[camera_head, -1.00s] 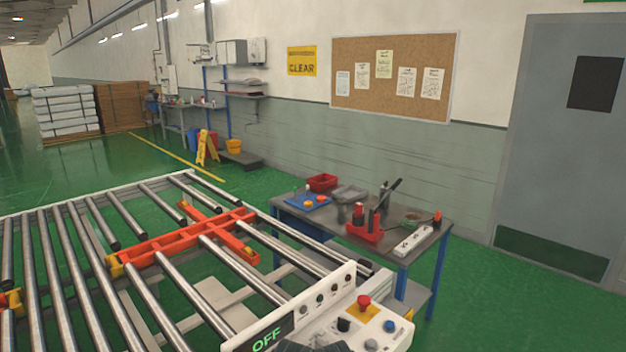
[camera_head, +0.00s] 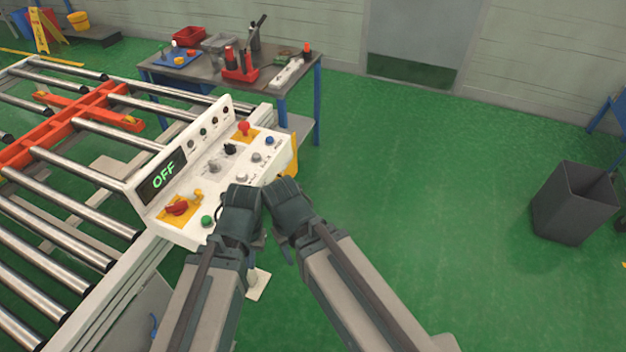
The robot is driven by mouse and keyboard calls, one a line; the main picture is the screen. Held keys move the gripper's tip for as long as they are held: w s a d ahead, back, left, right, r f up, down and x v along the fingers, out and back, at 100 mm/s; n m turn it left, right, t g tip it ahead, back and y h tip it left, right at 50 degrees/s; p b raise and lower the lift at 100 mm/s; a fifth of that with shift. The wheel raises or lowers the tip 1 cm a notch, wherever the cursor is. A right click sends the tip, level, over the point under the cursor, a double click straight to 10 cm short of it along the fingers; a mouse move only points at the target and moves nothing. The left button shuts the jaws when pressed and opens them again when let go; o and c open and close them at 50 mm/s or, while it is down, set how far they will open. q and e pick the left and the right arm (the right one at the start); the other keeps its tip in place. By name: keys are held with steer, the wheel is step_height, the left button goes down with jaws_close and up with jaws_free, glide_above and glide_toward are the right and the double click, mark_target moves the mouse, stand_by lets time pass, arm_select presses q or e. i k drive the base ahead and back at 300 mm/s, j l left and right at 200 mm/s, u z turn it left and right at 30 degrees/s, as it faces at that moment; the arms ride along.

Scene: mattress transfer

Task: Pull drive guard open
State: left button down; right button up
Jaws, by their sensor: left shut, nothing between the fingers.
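A white control panel (camera_head: 225,158) on the roller conveyor (camera_head: 62,195) has a display reading OFF, a red mushroom button (camera_head: 244,128), a red rotary switch on a yellow plate (camera_head: 180,207) and several small buttons. A grey panel (camera_head: 140,318) under the conveyor's side rail may be the drive guard; I cannot tell for sure. My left gripper (camera_head: 240,200) is shut and empty at the control panel's front edge, hiding part of it. My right gripper (camera_head: 282,198) is close beside it on the right; its fingertips are not clear.
A workbench (camera_head: 150,69) with a red bin and tools stands behind the panel. An orange frame (camera_head: 65,124) lies across the rollers. A dark waste bin (camera_head: 570,205) stands at the right. The green floor (camera_head: 420,180) between is clear.

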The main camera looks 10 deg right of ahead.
mark_target(291, 167)
steer(key=k+l+z, duration=0.15)
steer(key=i+l, duration=0.3)
steer(key=i, duration=0.15)
steer(key=i+l+z, duration=0.1)
steer(key=i+l, duration=0.2)
steer(key=i, duration=0.15)
steer(key=i+l+z, duration=0.1)
steer(key=i+l, duration=0.15)
steer(key=i, duration=0.25)
steer(key=i+l, duration=0.25)
steer(key=i, duration=0.2)
